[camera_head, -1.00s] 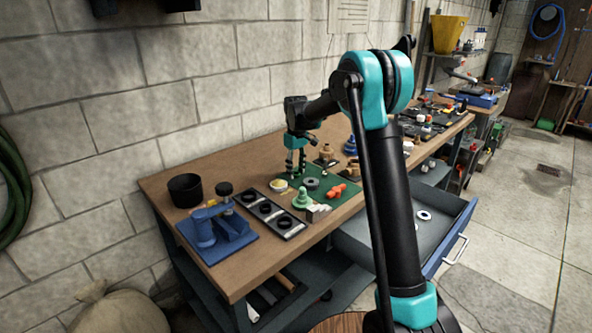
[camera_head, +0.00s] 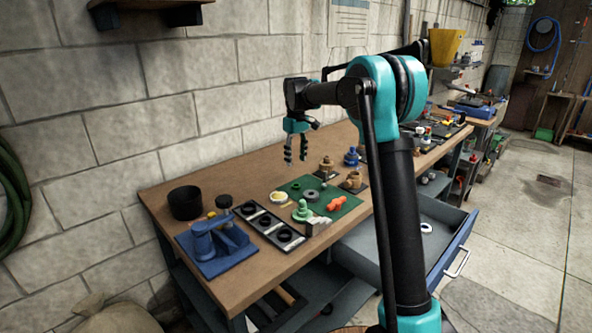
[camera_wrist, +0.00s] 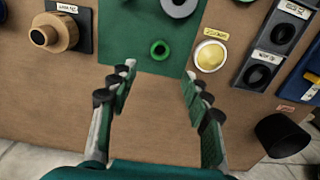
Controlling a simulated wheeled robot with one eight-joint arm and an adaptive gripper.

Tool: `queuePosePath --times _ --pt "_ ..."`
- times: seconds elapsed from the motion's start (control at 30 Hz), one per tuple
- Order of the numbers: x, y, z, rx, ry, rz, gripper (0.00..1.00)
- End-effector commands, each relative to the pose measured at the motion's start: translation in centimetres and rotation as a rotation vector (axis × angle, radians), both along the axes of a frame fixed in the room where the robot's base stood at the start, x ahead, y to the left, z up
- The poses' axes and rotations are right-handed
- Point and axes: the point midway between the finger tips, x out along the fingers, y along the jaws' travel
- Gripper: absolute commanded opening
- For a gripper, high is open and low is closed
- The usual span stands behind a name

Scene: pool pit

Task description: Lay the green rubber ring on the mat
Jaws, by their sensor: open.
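The green rubber ring (camera_wrist: 159,50) lies flat on the green mat (camera_wrist: 120,55), near the mat's wall-side edge in the wrist view. It shows only as a small dark green shape in the head view (camera_head: 295,187). The mat also shows in the head view (camera_head: 345,208). My gripper (camera_head: 295,162) hangs above the workbench on the wall side of the mat, fingers pointing down. In the wrist view my gripper (camera_wrist: 160,78) has its fingers wide apart with nothing between them. The ring is beyond the fingertips, apart from them.
A grey ring (camera_wrist: 179,5) and an orange part (camera_head: 336,203) are on the mat. A yellow-filled dish (camera_wrist: 210,55) is beside it. A black tray with dark rings (camera_head: 268,224), a black cup (camera_head: 185,202) and a blue fixture (camera_head: 217,243) stand left. An open drawer (camera_head: 405,250) juts out in front.

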Motion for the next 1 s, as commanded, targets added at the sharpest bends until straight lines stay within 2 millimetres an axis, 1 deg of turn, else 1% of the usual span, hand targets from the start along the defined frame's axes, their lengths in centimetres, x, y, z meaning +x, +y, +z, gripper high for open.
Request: queuePosePath --times 0.03,0.1,0.3,0.37,0.47,0.57,0.6,0.67,0.7,0.77,0.8,0.87,0.9,0.97,1.0 --pt "0.0 0.0 0.6 0.000 0.000 0.000 0.49" --pt "0.0 0.0 1.2 0.000 0.000 0.000 0.49" --pt "-0.1 -0.1 1.8 0.001 -0.001 -0.002 0.49" --pt "-0.4 -0.5 1.7 0.002 -0.005 -0.012 0.49" --pt "-1.7 -2.1 1.3 0.007 -0.021 -0.051 0.49" --pt "-4.3 -4.9 0.4 0.018 -0.053 -0.124 0.49" --pt "-5.6 -6.2 -0.1 0.024 -0.069 -0.158 0.49" --pt "-7.9 -8.1 -1.0 0.033 -0.093 -0.212 0.49" --pt "-9.4 -9.3 -1.6 0.038 -0.108 -0.249 0.49" --pt "-11.8 -11.0 -2.7 0.048 -0.132 -0.303 0.49" --pt "-13.5 -12.2 -3.5 0.054 -0.148 -0.338 0.49" --pt "-16.2 -13.7 -4.7 0.065 -0.171 -0.391 0.49" --pt "-18.0 -14.7 -5.6 0.072 -0.188 -0.427 0.49" --pt "-20.8 -16.1 -7.0 0.081 -0.211 -0.480 0.49" --pt "-22.8 -16.9 -8.1 0.088 -0.227 -0.515 0.49"
